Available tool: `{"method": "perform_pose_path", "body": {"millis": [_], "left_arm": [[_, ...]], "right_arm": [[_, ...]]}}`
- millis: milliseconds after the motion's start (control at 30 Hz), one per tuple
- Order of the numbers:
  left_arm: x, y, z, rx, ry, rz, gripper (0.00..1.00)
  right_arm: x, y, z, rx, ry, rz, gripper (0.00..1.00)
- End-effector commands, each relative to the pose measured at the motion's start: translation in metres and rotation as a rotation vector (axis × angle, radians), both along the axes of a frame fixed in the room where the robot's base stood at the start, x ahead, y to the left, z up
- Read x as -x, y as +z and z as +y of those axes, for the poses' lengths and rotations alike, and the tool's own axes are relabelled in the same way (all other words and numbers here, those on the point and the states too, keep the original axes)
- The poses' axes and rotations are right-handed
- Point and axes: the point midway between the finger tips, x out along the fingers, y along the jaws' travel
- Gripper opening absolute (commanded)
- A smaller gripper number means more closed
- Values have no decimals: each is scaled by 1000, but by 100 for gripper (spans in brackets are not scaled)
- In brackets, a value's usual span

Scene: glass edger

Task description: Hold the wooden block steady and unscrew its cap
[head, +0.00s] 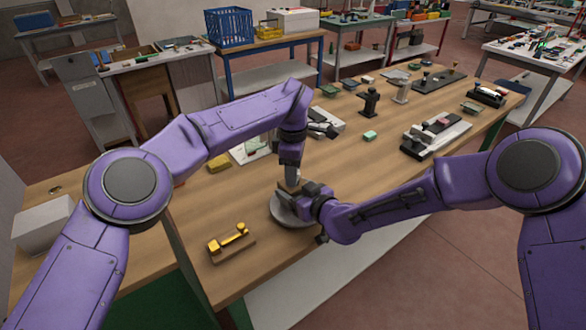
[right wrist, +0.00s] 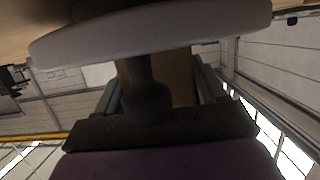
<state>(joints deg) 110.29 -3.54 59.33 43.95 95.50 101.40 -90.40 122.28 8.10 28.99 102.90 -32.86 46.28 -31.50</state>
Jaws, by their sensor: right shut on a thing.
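A grey round disc (head: 282,214) lies on the wooden workbench in the head view. My right gripper (head: 312,192) reaches in low over the disc from the right and is shut on the wooden block. In the right wrist view a brown part of the block (right wrist: 181,80) shows between the fingers, close to the pale disc (right wrist: 150,38). My left gripper (head: 292,176) points down from above, right at the block's place. The cap is hidden or too small to make out. Whether the left fingers are open or shut, or touch the cap, I cannot tell.
A yellow clamp-like fixture (head: 232,241) lies near the front left. A yellow block (head: 219,162) and a small green piece (head: 369,136) lie behind. A grey and black device (head: 436,134) stands to the right. The bench between the disc and that device is mostly clear.

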Motion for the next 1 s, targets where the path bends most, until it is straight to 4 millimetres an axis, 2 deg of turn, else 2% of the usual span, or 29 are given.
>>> {"method": "perform_pose_path", "body": {"millis": [33, 67, 100, 233, 333, 800, 900, 1000], "left_arm": [[0, 0, 0, 0, 0, 0, 14], [0, 0, 0, 0, 0, 0, 4], [0, 0, 0, 0, 0, 0, 2], [0, 0, 0, 1, 53, 1, 2], [0, 0, 0, 1, 243, 2, 2], [0, 1, -1, 3, 1751, 9, 2], [-1, 1, -1, 4, 2041, 9, 2], [-1, 1, 0, 5, 2257, 10, 2]], "right_arm": [[0, 0, 0, 0, 0, 0, 0], [0, 0, 0, -1, 0, 1, 0], [0, 0, 0, -1, 0, 1, 0], [0, 0, 0, -1, -1, 0, 0], [0, 0, 0, -1, -1, 0, 0], [0, 0, 0, 0, 0, 0, 0], [0, 0, 0, 0, 0, 0, 0], [0, 0, 0, 0, 1, 0, 0]]}}
